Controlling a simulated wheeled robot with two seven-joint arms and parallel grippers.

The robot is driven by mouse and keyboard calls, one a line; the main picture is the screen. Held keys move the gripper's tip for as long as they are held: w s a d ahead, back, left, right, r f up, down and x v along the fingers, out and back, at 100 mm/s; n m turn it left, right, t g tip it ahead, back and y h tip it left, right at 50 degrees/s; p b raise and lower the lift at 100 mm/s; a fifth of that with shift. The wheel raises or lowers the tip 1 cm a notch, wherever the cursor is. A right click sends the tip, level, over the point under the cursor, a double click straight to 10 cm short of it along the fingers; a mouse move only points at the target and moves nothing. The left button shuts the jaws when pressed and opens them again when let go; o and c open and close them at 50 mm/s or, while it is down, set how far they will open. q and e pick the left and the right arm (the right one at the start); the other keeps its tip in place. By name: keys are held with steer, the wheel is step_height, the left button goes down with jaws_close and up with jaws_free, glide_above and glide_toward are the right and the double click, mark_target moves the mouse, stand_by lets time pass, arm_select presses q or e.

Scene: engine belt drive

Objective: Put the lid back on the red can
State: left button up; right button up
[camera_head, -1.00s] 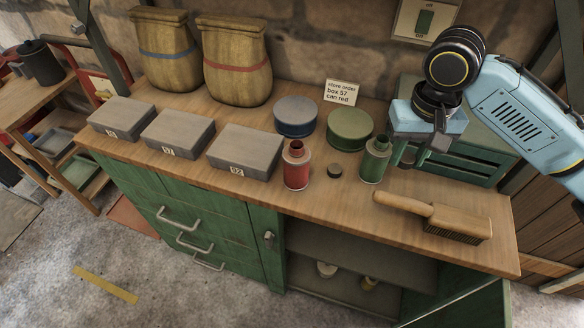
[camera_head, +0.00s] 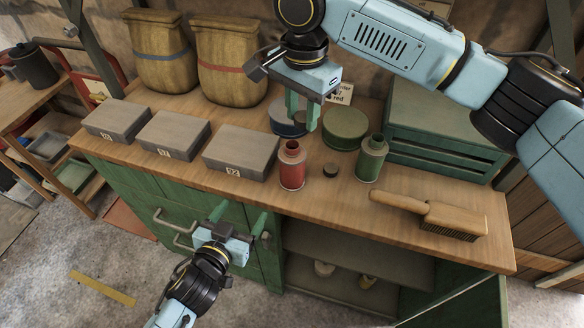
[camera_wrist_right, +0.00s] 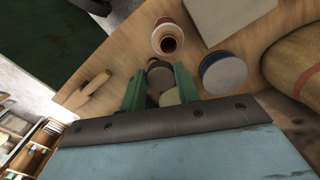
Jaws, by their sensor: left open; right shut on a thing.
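The red can (camera_head: 292,166) stands upright on the bench with its mouth open; it also shows in the right wrist view (camera_wrist_right: 168,39). My right gripper (camera_head: 303,114) is above and behind the red can, shut on a small dark round lid (camera_head: 300,119). The lid is partly hidden by the fingers; in the right wrist view it sits between them (camera_wrist_right: 160,77). Another small dark lid (camera_head: 331,170) lies on the bench between the red can and an open green can (camera_head: 371,158). My left gripper (camera_head: 238,217) is open and empty in front of the bench drawers.
Grey boxes (camera_head: 240,153) stand left of the red can. A blue tin (camera_head: 284,121) and a green tin (camera_head: 345,128) are behind it. A wooden brush (camera_head: 440,215) lies at the right, before a green crate (camera_head: 440,150). Two sacks (camera_head: 228,62) stand at the back.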

arm_select(q)
steer(key=d+r+m+t+h, duration=0.1)
steer(key=d+r+h, duration=0.3)
steer(key=r, duration=0.4)
steer(key=shift+s+d+m+h, duration=0.3)
steer(key=shift+d+m, duration=0.4)
steer(key=shift+d, duration=0.15)
arm_select(e)
steer(key=shift+w+a+r+m, duration=0.1)
steer(key=shift+a+r+m, duration=0.15)
steer(key=shift+a, duration=0.25)
steer(key=shift+w+a+r+m, duration=0.1)
steer(key=shift+a+r+m, duration=0.05)
steer(key=shift+a+m, duration=0.3)
arm_select(q)
steer(key=x, duration=1.2)
steer(key=shift+a+r, duration=0.1)
steer(key=c, duration=1.5)
arm_select(e)
glide_above(290, 146)
steer(key=shift+f, duration=2.5)
steer(key=shift+f, duration=0.85)
